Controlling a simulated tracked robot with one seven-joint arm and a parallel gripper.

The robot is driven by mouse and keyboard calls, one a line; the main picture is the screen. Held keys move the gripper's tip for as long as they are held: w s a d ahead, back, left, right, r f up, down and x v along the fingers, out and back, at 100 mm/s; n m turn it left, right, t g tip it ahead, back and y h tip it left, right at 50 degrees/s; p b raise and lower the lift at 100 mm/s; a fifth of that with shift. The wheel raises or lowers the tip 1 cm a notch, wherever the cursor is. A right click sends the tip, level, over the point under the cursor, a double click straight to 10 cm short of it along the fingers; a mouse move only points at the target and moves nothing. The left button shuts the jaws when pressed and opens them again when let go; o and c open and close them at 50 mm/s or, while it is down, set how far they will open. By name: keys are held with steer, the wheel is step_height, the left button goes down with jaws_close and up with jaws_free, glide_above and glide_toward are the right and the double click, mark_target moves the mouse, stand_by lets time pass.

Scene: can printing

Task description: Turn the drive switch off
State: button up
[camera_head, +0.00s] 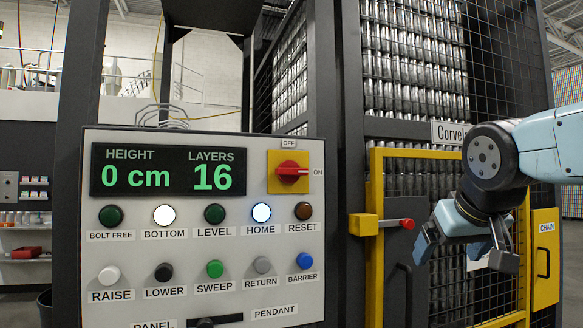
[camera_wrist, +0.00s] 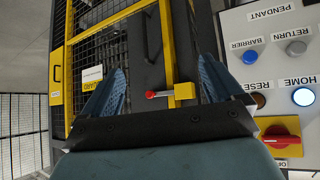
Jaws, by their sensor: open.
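The drive switch (camera_head: 289,171) is a red rotary handle on a yellow plate at the panel's upper right. Its handle lies horizontal, pointing right at the ON label; the OFF label is above it. My gripper (camera_head: 462,256) is open and empty, to the right of the panel, in front of the yellow-framed mesh gate and apart from the switch. In the wrist view its two fingers (camera_wrist: 160,76) stand spread on either side of the gate's bolt.
The control panel (camera_head: 205,285) has several lamps and buttons; BOTTOM and HOME are lit. Its display (camera_head: 168,170) reads 0 cm and 16 layers. A red-knobbed bolt (camera_head: 406,223) projects on the yellow gate (camera_head: 376,272). Stacked cans (camera_head: 413,60) stand behind mesh.

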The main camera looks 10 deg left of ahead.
steer(key=shift+o, duration=0.4)
steer(key=w+a+r+n+t+y, duration=0.1)
steer(key=w+a+r+y, duration=0.1)
steer(key=a+r, duration=0.6)
steer(key=shift+w+a+r+n, duration=0.35)
steer(key=shift+w+a, duration=0.3)
steer(key=shift+w, duration=0.15)
steer(key=n+t+y, duration=0.2)
steer(key=y, duration=0.2)
glide_toward(292, 168)
steer(key=x, duration=0.9)
steer(key=shift+w+r, duration=0.1)
steer(key=shift+w, duration=0.25)
